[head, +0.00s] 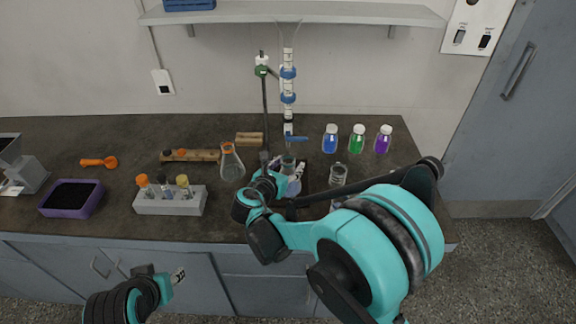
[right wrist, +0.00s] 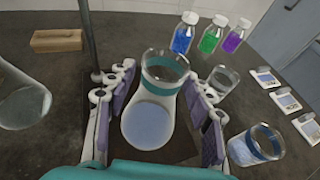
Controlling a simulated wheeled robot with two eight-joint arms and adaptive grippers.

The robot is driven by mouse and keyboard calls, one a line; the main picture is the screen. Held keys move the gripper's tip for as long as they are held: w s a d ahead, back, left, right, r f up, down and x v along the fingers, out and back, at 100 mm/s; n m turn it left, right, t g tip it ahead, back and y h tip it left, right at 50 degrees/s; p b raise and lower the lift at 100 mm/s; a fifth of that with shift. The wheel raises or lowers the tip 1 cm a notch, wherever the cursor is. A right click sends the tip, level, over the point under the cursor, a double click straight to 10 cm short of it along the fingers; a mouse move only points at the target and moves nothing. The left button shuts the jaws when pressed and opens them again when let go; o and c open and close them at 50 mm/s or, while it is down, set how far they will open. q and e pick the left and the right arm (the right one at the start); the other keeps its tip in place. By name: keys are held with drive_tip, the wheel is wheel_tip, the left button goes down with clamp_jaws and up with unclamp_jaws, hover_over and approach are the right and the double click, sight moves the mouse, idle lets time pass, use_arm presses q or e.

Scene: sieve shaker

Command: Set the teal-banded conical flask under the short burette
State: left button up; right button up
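The teal-banded conical flask (right wrist: 150,118) stands upright between the fingers of my right gripper (right wrist: 158,105). Its teal band is around the neck, and pale liquid is inside. Gaps show beside the flask, so the fingers look open around it. In the head view the flask (head: 290,166) is partly hidden by my right gripper (head: 280,178), over the dark stand base (head: 305,178). A burette (head: 288,112) with blue clamps hangs above it from a rod; the exact alignment is unclear. My left gripper (head: 172,278) is low in front of the bench; its fingers are unclear.
An orange-banded flask (head: 231,166) stands left of the stand rod (head: 265,110). Blue, green and purple bottles (head: 357,138) are behind. A grey tube rack (head: 170,202) is at front left.

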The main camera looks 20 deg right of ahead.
drive_tip(key=shift+r, duration=0.25)
drive_tip(key=p+v, duration=0.4)
drive_tip(key=v, duration=0.8)
drive_tip(key=s+d+f+m+g+y, duration=0.2)
drive_tip(key=s+d+m+g+y, duration=0.2)
drive_tip(key=s+d+m, duration=0.65)
drive_tip(key=s+a+m+y, duration=0.3)
drive_tip(key=s+m, duration=0.3)
drive_tip(key=m, duration=1.1)
drive_tip(key=shift+s+m+y, duration=0.3)
drive_tip(key=shift+m+y, duration=0.05)
drive_tip(key=shift+y, duration=0.55)
drive_tip(key=shift+f, duration=0.15)
